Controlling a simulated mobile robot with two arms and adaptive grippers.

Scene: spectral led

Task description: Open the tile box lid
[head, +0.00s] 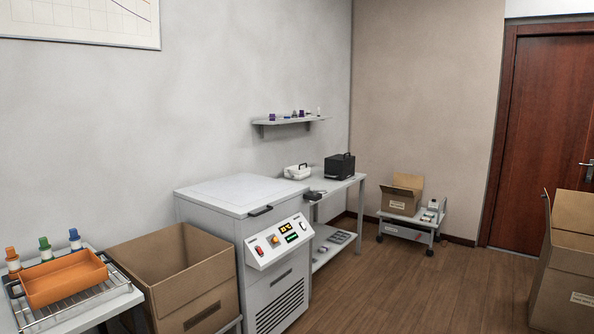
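No thing here is clearly marked as the tile box. A small white box (298,171) with a dark handle and a black case (339,167) with a top handle stand on the far side table. A large pale grey cabinet (245,245) has a flat lid (235,193), which lies shut, with a dark handle (261,211) at its front edge. Neither of my grippers shows.
An orange tray (65,283) sits on a wire rack at the lower left, beside several coloured-cap bottles (44,247). An open cardboard box (195,290) stands left of the cabinet. A low cart (410,217) carries another box. Wooden floor (425,285) is clear.

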